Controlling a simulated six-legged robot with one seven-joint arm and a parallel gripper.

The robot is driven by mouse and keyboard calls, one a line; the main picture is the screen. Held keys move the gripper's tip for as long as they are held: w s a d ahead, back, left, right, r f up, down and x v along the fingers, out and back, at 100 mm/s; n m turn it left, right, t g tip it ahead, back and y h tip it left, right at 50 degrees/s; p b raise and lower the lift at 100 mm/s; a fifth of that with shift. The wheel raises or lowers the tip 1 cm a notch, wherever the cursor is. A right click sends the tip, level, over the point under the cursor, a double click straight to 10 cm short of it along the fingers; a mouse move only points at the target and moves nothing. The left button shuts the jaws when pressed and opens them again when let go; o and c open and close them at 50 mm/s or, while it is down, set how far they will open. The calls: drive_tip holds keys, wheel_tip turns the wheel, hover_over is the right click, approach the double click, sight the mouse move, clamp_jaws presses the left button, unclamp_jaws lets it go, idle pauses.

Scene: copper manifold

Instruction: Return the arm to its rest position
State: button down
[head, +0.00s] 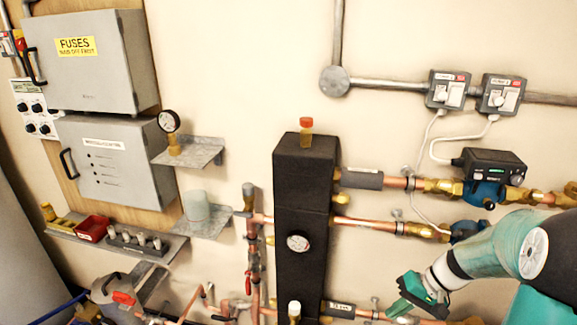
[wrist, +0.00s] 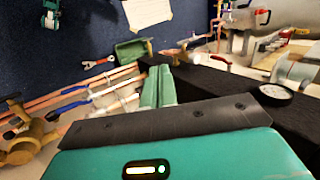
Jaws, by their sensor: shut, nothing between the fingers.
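My arm reaches in from the right edge of the head view, bent, with teal and white links. My gripper (head: 402,303) points down and left, in front of the lower copper pipes, to the right of the black manifold block (head: 303,190). In the wrist view the two green fingers of my gripper (wrist: 158,84) lie together with nothing between them. Whether the gripper touches the pipes behind it cannot be told.
Copper pipes (head: 375,225) with brass fittings and a pump (head: 485,192) stand close to my arm. Shelves at left hold a pressure gauge (head: 169,122) and a grey cup (head: 196,206).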

drive_tip(key=s+a+r+t+h, duration=0.2)
drive_tip(key=s+a+r+h, duration=0.1)
drive_tip(key=s+a+r, duration=0.2)
drive_tip(key=s+a+r+n+t+h, duration=0.1)
drive_tip(key=s+a+r+t+h, duration=0.2)
drive_tip(key=s+r, duration=0.6)
wheel_tip(320, 180, up, 5)
drive_tip(key=shift+s+a+f+n+h, duration=0.1)
drive_tip(key=shift+s+a+n+h, duration=0.35)
drive_tip(key=shift+a, duration=0.6)
drive_tip(key=shift+w, duration=0.1)
